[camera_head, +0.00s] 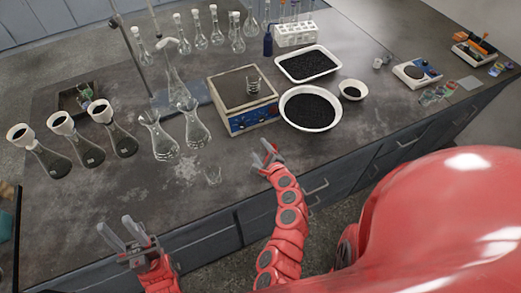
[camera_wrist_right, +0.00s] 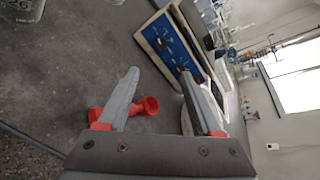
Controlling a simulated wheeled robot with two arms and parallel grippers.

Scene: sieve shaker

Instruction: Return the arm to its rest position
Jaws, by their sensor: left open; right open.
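My right gripper (camera_head: 267,153) is open and empty, near the front edge of the dark bench (camera_head: 185,210), just in front of the hot plate (camera_head: 232,88). Its spread fingers also show in the right wrist view (camera_wrist_right: 158,76), with the hot plate's blue panel (camera_wrist_right: 172,38) beyond them. A red cup-shaped part (camera_wrist_right: 147,105) shows between the fingers; I cannot tell what it belongs to.
Empty flasks (camera_head: 195,131) and flasks with funnels (camera_head: 60,165) stand left.

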